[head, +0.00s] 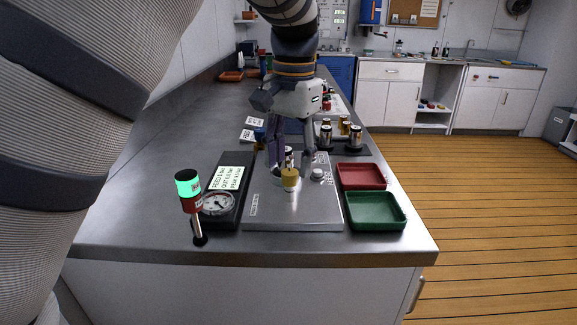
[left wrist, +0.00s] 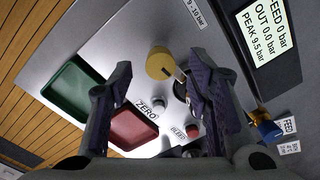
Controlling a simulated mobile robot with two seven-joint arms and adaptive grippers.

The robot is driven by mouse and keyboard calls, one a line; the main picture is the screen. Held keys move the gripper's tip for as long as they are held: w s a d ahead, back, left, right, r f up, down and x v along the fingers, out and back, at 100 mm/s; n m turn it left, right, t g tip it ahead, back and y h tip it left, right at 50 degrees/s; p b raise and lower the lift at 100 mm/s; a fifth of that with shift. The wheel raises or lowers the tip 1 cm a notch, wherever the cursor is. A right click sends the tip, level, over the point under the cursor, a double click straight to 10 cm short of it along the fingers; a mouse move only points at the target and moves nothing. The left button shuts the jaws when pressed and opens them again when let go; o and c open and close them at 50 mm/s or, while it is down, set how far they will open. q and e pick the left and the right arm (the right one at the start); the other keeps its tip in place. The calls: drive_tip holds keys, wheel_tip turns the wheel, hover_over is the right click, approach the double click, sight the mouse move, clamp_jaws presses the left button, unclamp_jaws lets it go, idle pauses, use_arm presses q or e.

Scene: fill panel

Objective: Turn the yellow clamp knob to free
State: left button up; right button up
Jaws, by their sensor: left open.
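The yellow clamp knob (head: 290,179) stands on the grey metal panel (head: 293,216) on the bench. It also shows in the left wrist view (left wrist: 159,65), lying between and beyond my fingertips. My left gripper (head: 292,158) is over the panel, just behind the knob in the head view, fingers pointing down. In the left wrist view my left gripper (left wrist: 158,78) is open, with a finger on each side of the knob and a visible gap on the left; contact on the right cannot be told. My right gripper is out of view.
A red tray (head: 361,175) and a green tray (head: 376,211) lie right of the panel. A display (head: 228,177), gauge (head: 217,203) and green-lit beacon (head: 188,189) stand left. White (left wrist: 163,104) and red (left wrist: 190,125) knobs sit near my fingers. Small bottles (head: 355,134) stand behind.

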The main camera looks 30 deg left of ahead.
use_arm(q)
drive_tip(key=shift+f, duration=1.3)
drive_tip(key=shift+a, duration=0.1)
clamp_jaws()
drive_tip(key=shift+r+n, duration=0.1)
drive_tip(key=shift+n, duration=1)
drive_tip(key=n, duration=1)
drive_tip(key=shift+w+n, duration=0.1)
drive_tip(key=shift+n, duration=0.3)
